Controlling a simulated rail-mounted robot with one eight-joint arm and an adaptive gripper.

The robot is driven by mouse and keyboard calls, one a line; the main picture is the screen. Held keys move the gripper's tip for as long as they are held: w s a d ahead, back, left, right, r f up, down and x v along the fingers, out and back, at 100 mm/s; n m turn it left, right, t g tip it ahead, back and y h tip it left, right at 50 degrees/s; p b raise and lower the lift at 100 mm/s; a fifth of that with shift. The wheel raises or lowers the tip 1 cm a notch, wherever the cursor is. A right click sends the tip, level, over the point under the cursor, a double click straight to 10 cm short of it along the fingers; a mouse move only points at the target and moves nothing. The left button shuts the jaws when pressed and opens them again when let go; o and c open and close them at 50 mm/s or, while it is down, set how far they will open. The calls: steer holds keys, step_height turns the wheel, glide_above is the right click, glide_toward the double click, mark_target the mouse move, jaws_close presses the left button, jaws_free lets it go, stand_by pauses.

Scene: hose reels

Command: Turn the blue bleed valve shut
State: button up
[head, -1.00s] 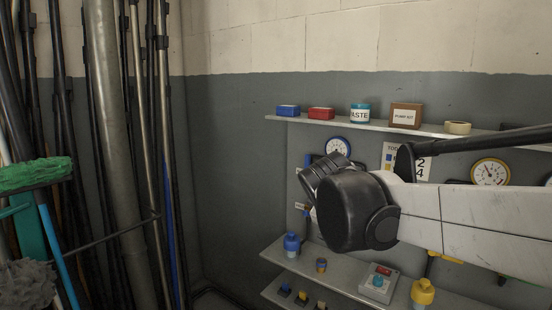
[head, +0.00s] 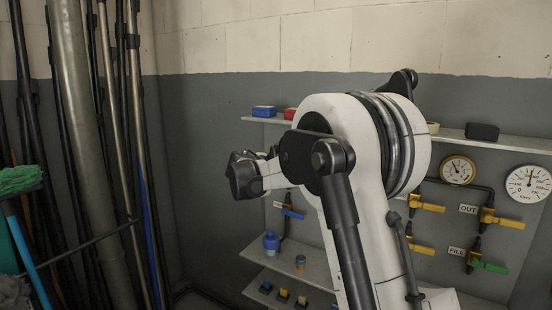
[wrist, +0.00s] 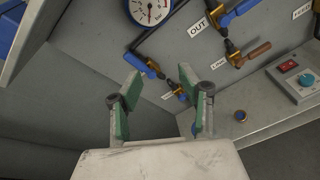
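My gripper (wrist: 160,81) shows in the wrist view with its two green-padded fingers apart and nothing between them. Beyond the fingers, on the grey panel, is a small valve with a blue handle (wrist: 182,97) beside a small white label. A larger blue-handled valve (wrist: 238,12) sits at the upper right beside the label OUT. I cannot read the small labels, so I cannot tell for sure which is the bleed valve. In the head view a blue valve handle (head: 293,213) shows left of my arm. My gripper fingers cannot be made out there.
A brown-handled valve (wrist: 255,50) and a control box (wrist: 297,80) are on the right in the wrist view. A shelf edge (wrist: 20,45) stands at the left. In the head view, yellow valves (head: 502,219) and gauges are at right, poles (head: 95,150) at left.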

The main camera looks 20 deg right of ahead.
steer(key=w+f+n+t+h+p, duration=0.1)
steer(key=w+f+n, duration=0.15)
steer(key=w, duration=0.35)
steer(key=w+f+n+t+h, duration=0.1)
steer(key=w+f+n+h, duration=0.1)
steer(key=w+n, duration=0.25)
steer(key=shift+m, duration=0.5)
steer(key=x, duration=0.4)
steer(key=p+x, duration=0.1)
steer(key=x, duration=0.4)
steer(key=w+p+x, duration=0.1)
steer(key=x, duration=0.3)
steer(key=shift+w+a+f, duration=0.15)
steer(key=shift+w+f, duration=0.05)
steer(key=shift+f, duration=0.05)
jaws_close()
